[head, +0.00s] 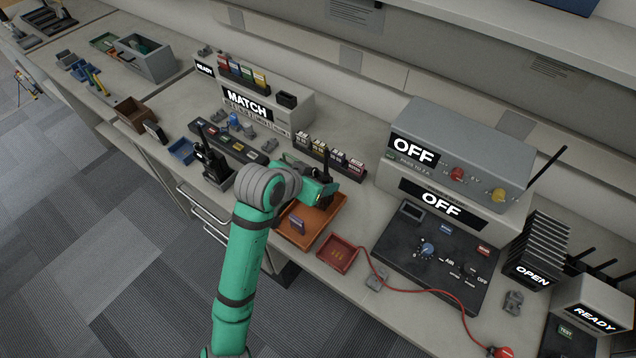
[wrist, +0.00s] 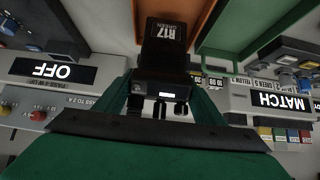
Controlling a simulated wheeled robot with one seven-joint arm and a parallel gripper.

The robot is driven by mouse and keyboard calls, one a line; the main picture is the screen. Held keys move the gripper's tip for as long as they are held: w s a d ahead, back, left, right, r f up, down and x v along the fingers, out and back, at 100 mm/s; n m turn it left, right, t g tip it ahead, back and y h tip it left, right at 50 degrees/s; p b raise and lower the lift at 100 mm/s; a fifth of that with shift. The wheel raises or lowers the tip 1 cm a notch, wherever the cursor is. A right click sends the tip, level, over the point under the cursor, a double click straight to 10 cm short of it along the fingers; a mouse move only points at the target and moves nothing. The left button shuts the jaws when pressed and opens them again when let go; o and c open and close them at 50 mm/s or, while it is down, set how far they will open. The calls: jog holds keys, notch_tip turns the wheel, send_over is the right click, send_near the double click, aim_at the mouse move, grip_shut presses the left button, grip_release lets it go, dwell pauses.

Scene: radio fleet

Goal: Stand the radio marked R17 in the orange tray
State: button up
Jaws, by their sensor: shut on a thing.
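The radio marked R17 is a black handset (wrist: 165,62) with an R17 GREEN label, seen in the wrist view. My gripper (wrist: 166,92) is shut on it. In the head view my gripper (head: 318,190) is over the back part of the orange tray (head: 328,222). A dark part and antenna of the radio (head: 325,168) show beside the jaws there. The orange tray also shows behind the radio in the wrist view (wrist: 205,18). I cannot tell whether the radio touches the tray floor. A small purple card-like piece (head: 298,226) is in the tray.
A red tray (head: 337,254) stands just in front, with a red cable near it. A black charger with a radio (head: 212,165) is at left. A row of labelled slots (head: 330,155) lies behind, the MATCH unit (head: 248,105) back left. OFF-marked equipment (head: 440,205) stands right.

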jog(key=shift+f, duration=1)
jog(key=shift+f, duration=0.15)
jog(key=o, duration=1.4)
jog(key=shift+r, duration=0.2)
jog(key=v, duration=1.2)
jog(key=shift+f, duration=0.1)
